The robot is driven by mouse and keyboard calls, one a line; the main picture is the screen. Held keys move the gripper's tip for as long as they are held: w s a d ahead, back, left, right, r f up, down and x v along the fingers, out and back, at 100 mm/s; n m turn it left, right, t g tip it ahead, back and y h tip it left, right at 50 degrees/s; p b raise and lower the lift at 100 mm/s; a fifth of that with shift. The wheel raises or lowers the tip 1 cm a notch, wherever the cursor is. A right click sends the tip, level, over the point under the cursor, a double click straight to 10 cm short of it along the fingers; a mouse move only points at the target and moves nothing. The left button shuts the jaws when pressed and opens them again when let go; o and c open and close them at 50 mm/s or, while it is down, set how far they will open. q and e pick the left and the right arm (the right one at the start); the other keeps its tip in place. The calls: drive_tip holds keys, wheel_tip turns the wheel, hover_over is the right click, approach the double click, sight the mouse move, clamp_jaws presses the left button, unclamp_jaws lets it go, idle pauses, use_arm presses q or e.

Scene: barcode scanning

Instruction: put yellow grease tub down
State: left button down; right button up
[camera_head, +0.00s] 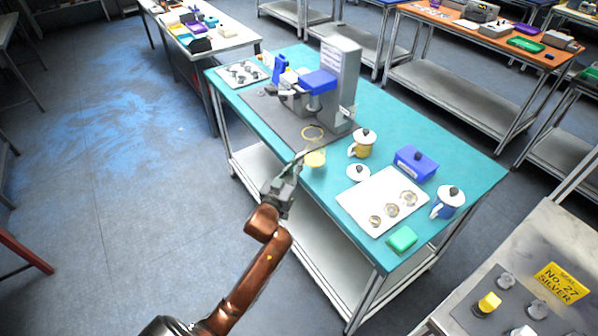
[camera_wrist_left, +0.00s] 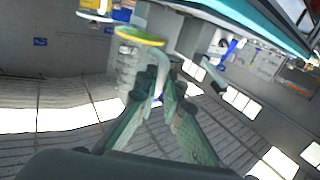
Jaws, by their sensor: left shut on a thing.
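The yellow grease tub (camera_head: 315,158) looks like a clear cup with yellow in its lower part. In the head view it is at the near edge of the teal table (camera_head: 455,160), in front of the grey machine. My left gripper (camera_head: 298,163) is at its near left side, shut on what looks like its handle. In the left wrist view the tub's yellow round base (camera_wrist_left: 140,36) shows beyond the left gripper's fingers (camera_wrist_left: 160,88), with a pale strip between them. I cannot tell whether the tub touches the table. My right gripper is not in view.
A lidded yellow mug (camera_head: 363,146) and a loose white lid (camera_head: 358,173) stand right of the tub. A white tray (camera_head: 355,202), blue box (camera_head: 415,163), blue mug (camera_head: 448,203) and green block (camera_head: 402,239) lie farther right. The grey machine (camera_head: 342,80) stands behind.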

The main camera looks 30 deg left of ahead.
use_arm(q)
drive_tip(key=shift+w+a+f, duration=0.2)
drive_tip(key=shift+w+f, duration=0.15)
drive_tip(key=shift+f, duration=0.15)
drive_tip(key=shift+w+a+f, duration=0.2)
drive_tip(key=shift+w+f, duration=0.1)
drive_tip(key=shift+f, duration=0.15)
drive_tip(key=f, duration=0.1)
drive_tip(key=f+b, duration=0.1)
drive_tip(key=w+f+b, duration=0.1)
drive_tip(key=f, duration=0.1)
drive_tip(key=shift+a, duration=0.25)
drive_tip(key=shift+s, duration=0.1)
drive_tip(key=shift+f, duration=0.1)
drive_tip(key=c, duration=2.5)
unclamp_jaws()
drive_tip(key=shift+f, duration=0.1)
drive_tip(key=o, duration=0.4)
